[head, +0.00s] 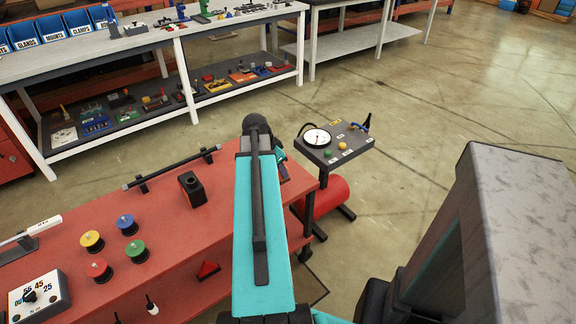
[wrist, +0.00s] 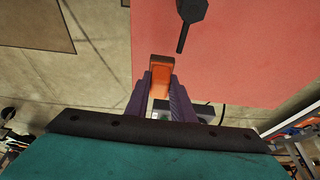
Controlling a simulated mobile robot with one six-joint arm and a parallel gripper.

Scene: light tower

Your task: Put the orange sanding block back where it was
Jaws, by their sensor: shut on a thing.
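The orange sanding block (wrist: 160,70) is held between the two purple fingers of my gripper (wrist: 161,88), seen in the wrist view. The fingers are shut on its sides and its far end sticks out between the tips. In the wrist view it overlaps the red tabletop (wrist: 245,55) near the table's edge; I cannot tell its height above the table. In the head view my arm hides the block and most of the gripper, near the right end of the red table (head: 180,235).
Open floor (head: 450,110) lies beyond.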

